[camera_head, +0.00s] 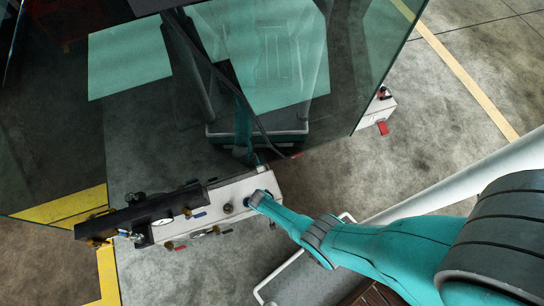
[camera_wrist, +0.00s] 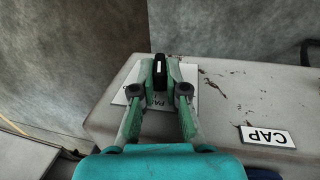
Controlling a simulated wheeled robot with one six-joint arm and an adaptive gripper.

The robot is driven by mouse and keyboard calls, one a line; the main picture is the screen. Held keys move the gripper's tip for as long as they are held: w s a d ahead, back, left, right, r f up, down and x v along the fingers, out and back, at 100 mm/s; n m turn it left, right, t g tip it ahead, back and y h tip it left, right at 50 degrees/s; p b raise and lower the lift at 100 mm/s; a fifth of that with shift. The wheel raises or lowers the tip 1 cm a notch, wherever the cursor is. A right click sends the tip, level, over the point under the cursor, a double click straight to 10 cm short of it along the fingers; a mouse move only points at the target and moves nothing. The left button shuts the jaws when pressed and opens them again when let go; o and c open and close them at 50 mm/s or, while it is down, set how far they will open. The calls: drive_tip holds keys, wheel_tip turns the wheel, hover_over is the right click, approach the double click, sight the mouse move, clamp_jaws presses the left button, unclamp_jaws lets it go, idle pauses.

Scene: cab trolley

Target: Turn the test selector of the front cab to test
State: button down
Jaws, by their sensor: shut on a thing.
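In the wrist view my gripper (camera_wrist: 161,80) is shut on a small black knob (camera_wrist: 159,63) with a pale line on its face. One finger is on each side of the knob. A white label plate (camera_wrist: 133,94) lies behind the fingers; only a few of its letters show, so I cannot read it whole. The knob is on a worn pale box (camera_wrist: 225,88). In the head view my gripper (camera_head: 256,197) is at the right end of this pale box (camera_head: 232,190). The knob is hidden there by my arm, and its setting is hard to tell.
A plate reading CAP (camera_wrist: 267,136) is to the right on the box. A round dark fitting (camera_head: 228,208), gauges and coloured levers sit along the box in the head view. A black bar (camera_head: 140,210) runs along its left part. Large glass panes (camera_head: 365,90) stand beyond.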

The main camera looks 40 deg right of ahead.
drive_tip(key=shift+a+f+h, duration=0.15)
drive_tip(key=shift+h, duration=0.45)
drive_tip(key=shift+w+g, duration=0.1)
drive_tip(key=shift+g, duration=0.2)
drive_tip(key=shift+h, duration=0.5)
drive_tip(key=c, duration=1.2)
unclamp_jaws()
drive_tip(key=shift+a+r, duration=0.15)
drive_tip(key=shift+r, duration=0.15)
drive_tip(key=v, duration=1.1)
drive_tip(key=shift+r, duration=0.3)
